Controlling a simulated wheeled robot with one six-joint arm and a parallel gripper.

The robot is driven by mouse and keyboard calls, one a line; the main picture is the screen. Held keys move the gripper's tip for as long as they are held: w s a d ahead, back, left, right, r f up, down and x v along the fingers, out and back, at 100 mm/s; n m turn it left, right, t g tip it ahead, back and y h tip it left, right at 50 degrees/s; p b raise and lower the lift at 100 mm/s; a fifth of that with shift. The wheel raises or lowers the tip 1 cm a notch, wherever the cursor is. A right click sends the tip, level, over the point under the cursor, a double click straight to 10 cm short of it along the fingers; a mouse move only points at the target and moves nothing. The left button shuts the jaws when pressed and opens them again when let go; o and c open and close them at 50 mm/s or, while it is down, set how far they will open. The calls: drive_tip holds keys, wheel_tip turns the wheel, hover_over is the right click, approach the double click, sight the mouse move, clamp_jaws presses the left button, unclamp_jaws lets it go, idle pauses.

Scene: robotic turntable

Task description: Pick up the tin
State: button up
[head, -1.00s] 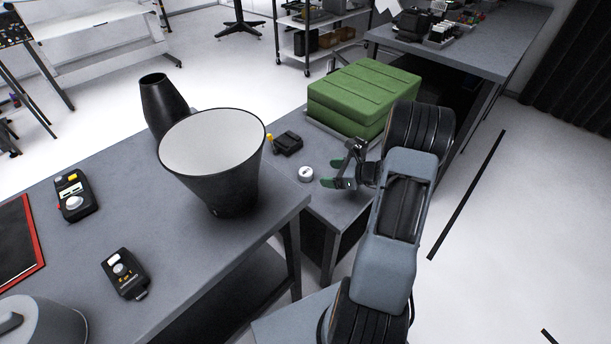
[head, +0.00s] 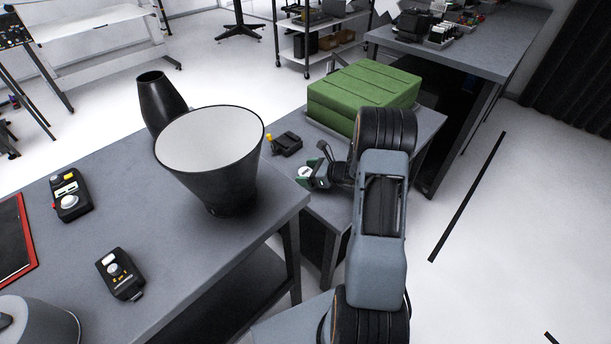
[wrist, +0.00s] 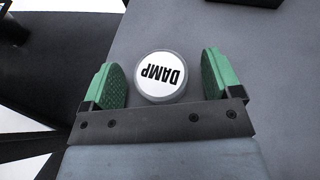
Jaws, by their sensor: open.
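The tin (wrist: 160,76) is a small round grey can with a white top that reads DAMP. In the wrist view it lies between the two green finger pads of my gripper (wrist: 166,82), with a gap on each side. In the head view the tin (head: 304,171) stands on the lower grey table, partly hidden by my gripper (head: 312,172). My gripper is open around it and holds nothing.
A green case (head: 362,95) stands behind my arm on the same table. A small black device (head: 287,143) sits behind the tin. A large black lampshade-like cone (head: 212,160) stands on the nearer table (head: 150,235), close on the left.

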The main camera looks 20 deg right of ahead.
drive_tip(key=shift+c, duration=0.2)
drive_tip(key=c, duration=1)
drive_tip(key=shift+r, duration=0.15)
